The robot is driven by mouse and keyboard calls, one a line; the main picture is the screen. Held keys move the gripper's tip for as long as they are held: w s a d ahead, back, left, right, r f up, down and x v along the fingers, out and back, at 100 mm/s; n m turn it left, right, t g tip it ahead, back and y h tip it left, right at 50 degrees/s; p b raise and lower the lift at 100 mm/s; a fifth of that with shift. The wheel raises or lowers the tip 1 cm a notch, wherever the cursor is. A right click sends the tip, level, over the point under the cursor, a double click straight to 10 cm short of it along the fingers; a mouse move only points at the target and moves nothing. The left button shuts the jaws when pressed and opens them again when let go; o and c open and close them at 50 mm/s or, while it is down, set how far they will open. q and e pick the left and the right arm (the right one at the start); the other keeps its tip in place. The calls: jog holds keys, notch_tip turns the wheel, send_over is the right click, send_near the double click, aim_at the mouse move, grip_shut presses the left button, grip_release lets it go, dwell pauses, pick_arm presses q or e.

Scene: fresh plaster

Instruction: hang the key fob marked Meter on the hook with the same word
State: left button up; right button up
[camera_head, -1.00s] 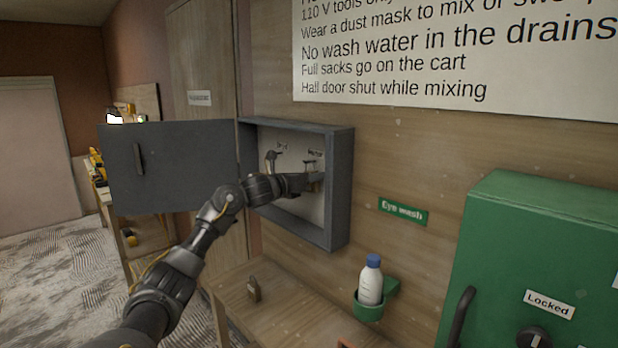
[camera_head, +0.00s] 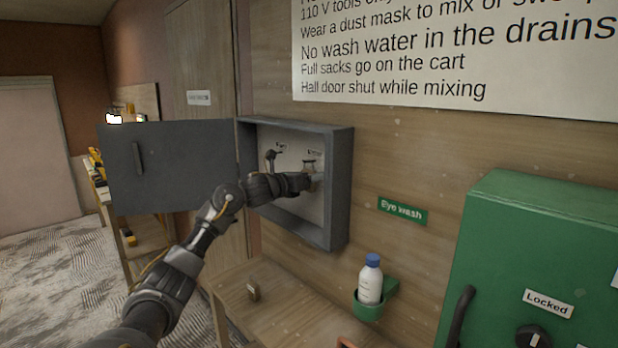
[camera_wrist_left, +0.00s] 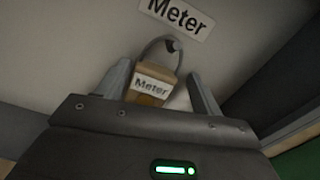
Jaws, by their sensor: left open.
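The tan key fob marked Meter (camera_wrist_left: 152,87) shows in the left wrist view, tilted, below the Meter label (camera_wrist_left: 176,17). Its wire ring runs up to a small dark hook (camera_wrist_left: 173,44) under that label and appears to hang on it. My left gripper (camera_wrist_left: 160,80) is open, with one finger on each side of the fob and a gap on the right. In the head view the left gripper (camera_head: 308,182) reaches into the open grey key cabinet (camera_head: 341,190), where the gripper largely hides the fob. My right gripper is not in view.
The cabinet door (camera_head: 170,168) stands open to the left. A second hook (camera_head: 271,156) is left of the gripper. Below, a small brown object (camera_head: 252,291) is on the wooden bench (camera_head: 285,305). A bottle (camera_head: 370,282) in a green holder and a green locked box (camera_head: 545,255) are to the right.

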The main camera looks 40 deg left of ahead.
pick_arm(q)
jog(key=s+a+b, duration=0.1)
jog(key=s+b, duration=0.5)
jog(key=s, duration=0.4)
jog(key=shift+s, duration=0.4)
jog(key=shift+f, duration=0.1)
